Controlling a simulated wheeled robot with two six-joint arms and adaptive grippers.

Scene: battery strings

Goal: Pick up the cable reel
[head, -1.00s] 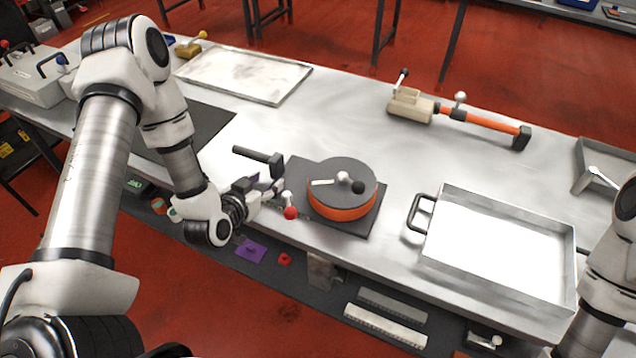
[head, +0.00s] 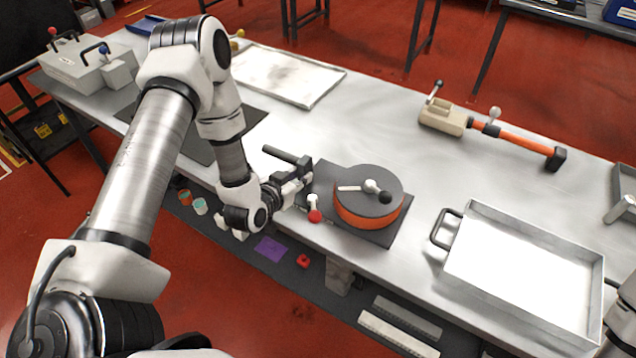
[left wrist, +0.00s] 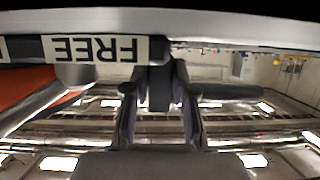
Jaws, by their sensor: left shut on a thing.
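The cable reel (head: 357,216) is a low round drum with an orange side and a dark grey top, on a dark square base plate (head: 380,237) near the table's front edge. A white crank with a black knob (head: 385,197) lies across its top. My left gripper (head: 300,180) is just left of the plate, shut on a dark bar-like handle (head: 283,155). In the left wrist view, the left gripper's fingers (left wrist: 159,100) close around a dark block, with a bar reaching right. Whether this handle joins the reel's base is unclear. My right gripper is out of view.
A small lever with a red knob (head: 315,215) stands between gripper and reel. A metal tray (head: 470,295) with handles lies to the right. An orange-shafted tool (head: 510,142) and a flat tray (head: 318,97) lie farther back. The middle of the table is clear.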

